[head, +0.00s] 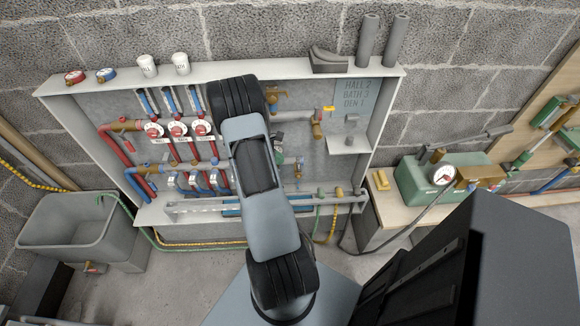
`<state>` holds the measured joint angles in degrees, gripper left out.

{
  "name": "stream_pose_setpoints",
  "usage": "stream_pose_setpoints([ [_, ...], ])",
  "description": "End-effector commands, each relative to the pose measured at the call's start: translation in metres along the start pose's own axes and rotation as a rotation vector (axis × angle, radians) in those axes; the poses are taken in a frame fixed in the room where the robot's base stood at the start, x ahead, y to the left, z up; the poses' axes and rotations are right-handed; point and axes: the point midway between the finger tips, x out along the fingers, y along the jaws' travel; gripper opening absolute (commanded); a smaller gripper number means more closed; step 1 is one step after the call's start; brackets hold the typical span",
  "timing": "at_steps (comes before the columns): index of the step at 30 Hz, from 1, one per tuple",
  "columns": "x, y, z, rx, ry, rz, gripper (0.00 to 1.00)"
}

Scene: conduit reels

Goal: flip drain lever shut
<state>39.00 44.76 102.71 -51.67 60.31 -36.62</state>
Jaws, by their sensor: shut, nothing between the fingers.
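A brass valve (317,128) hangs at the right end of a grey pipe in the wall cabinet. A small yellow lever (328,108) sticks out to the right near its top. Another small tap (94,267) with a reddish handle sits low on the front of the grey tub. I cannot tell for sure which of these is the drain lever, or its exact setting. My arm rises from the bottom middle across the cabinet. My gripper cannot be made out; the arm hides part of the cabinet middle.
The shallow wall cabinet (66,90) holds red and blue pipes with several round red-and-white dials. A small shelf (349,145) projects below the brass valve. The grey tub (62,232) stands left. A green pump (412,184) with a gauge stands right on a bench (388,208).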

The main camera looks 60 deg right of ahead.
Motion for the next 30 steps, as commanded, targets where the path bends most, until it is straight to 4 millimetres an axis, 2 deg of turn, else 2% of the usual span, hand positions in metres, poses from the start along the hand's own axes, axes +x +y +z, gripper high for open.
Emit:
stream_pose_setpoints([
  [1,0.011,-0.001,0.000,-0.001,-0.001,-0.004,0.00],
  [6,0.037,-0.001,0.000,0.000,0.000,-0.003,0.00],
  [12,0.056,0.000,0.000,0.000,0.000,-0.001,0.00],
  [18,0.063,0.000,0.000,0.000,0.000,-0.001,0.00],
  [30,0.064,0.000,0.000,0.000,0.000,0.000,0.00],
])
